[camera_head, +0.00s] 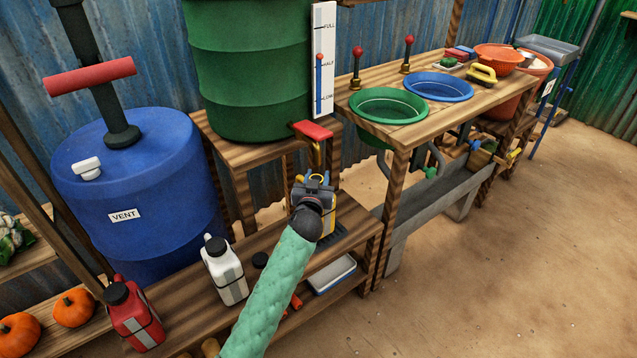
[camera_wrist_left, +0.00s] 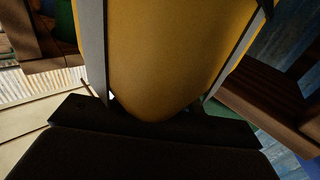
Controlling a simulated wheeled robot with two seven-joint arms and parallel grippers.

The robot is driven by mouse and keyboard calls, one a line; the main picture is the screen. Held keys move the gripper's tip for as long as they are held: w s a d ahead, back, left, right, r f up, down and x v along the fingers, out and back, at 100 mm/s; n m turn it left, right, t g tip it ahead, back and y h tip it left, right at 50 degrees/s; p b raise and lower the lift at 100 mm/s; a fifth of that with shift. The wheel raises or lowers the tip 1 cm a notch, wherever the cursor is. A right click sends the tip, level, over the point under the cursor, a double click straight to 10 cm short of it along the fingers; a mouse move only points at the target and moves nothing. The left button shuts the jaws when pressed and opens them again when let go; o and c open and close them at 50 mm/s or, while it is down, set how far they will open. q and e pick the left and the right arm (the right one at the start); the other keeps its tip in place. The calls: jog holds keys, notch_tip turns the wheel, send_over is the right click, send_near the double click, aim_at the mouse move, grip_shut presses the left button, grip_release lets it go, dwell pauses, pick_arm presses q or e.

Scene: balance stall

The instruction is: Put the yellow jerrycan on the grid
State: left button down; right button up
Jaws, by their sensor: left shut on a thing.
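The yellow jerrycan (camera_head: 329,219) is upright under the green drum's tap, mostly hidden behind my left gripper (camera_head: 314,186). In the left wrist view its rounded yellow body (camera_wrist_left: 175,65) fills the space between the two grey fingers, and the left gripper is shut on it. The dark grid (camera_head: 341,231) shows beside the jerrycan's lower end, on the low wooden bench. I cannot tell whether the jerrycan's base touches the grid. My right gripper is not in view.
A tap with a red handle (camera_head: 312,130) is just above the jerrycan. A white jerrycan (camera_head: 224,270) and a red jerrycan (camera_head: 133,318) stand to the left. The basin table (camera_head: 400,140) is close on the right.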

pick_arm(q)
jog(key=shift+w+d, duration=0.2)
jog(key=shift+w, duration=0.95)
notch_tip(320, 180, down, 3)
jog(key=shift+r, duration=0.2)
jog(key=shift+f, duration=0.5)
jog(key=c, duration=0.9)
grip_release()
jog(key=shift+f, duration=0.1)
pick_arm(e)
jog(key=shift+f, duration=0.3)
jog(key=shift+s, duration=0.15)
